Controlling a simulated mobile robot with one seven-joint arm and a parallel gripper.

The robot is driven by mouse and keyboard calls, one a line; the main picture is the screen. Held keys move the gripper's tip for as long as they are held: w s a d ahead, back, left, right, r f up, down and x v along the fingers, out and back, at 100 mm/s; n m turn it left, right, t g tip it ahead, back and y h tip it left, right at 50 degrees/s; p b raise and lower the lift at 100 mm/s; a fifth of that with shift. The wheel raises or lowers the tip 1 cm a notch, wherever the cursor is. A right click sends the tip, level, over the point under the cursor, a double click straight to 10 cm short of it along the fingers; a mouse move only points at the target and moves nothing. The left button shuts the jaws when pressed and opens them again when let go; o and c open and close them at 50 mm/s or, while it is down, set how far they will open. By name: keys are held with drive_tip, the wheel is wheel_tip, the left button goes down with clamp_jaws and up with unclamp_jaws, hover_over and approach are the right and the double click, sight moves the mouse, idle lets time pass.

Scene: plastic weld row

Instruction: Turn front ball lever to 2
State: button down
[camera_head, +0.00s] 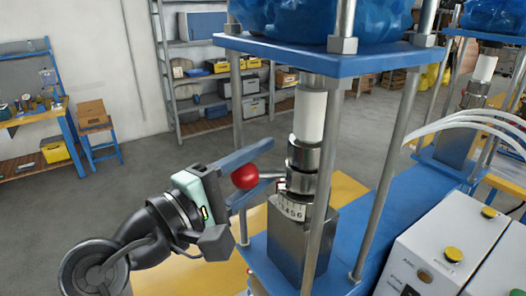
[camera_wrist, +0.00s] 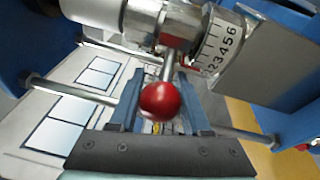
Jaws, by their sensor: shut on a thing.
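The front ball lever is a red ball (camera_head: 244,177) on a thin metal rod, reaching left from the collar of the front weld column (camera_head: 303,160). My gripper (camera_head: 258,168) comes from the left, its blue fingers on either side of the ball and shut on the lever. In the wrist view the red ball (camera_wrist: 160,101) lies between the fingers (camera_wrist: 163,80), and its rod runs up to the collar. A white number scale (camera_wrist: 220,48) with 1 to 6 is beside the collar. A small red pointer (camera_wrist: 188,66) is near its low end, by 1; the exact reading is unclear.
Metal posts (camera_head: 385,180) and a blue upper plate (camera_head: 330,58) frame the column. A white control box (camera_head: 440,245) is at the front right. A second weld column (camera_head: 480,90) is at the back right. Open floor lies to the left.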

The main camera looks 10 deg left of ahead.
drive_tip(key=shift+s+d+n+t+y+p, duration=0.1)
drive_tip(key=shift+s+n+t+y+p, duration=0.3)
drive_tip(key=shift+y, duration=0.35)
drive_tip(key=shift+s+a+n+t+y+p, duration=0.1)
drive_tip(key=shift+s+n+t+y+p, duration=0.1)
drive_tip(key=shift+n+y+p, duration=0.35)
drive_tip(key=shift+s+d+n+t+y+p, duration=0.1)
drive_tip(key=shift+s+n+t+y+p, duration=0.2)
drive_tip(key=shift+n+y, duration=0.45)
drive_tip(key=shift+c, duration=1.8)
unclamp_jaws()
drive_tip(key=shift+w, duration=0.1)
drive_tip(key=b+v, duration=0.4)
drive_tip(key=v, duration=0.9)
drive_tip(key=shift+b, duration=0.3)
drive_tip(key=shift+d, duration=0.1)
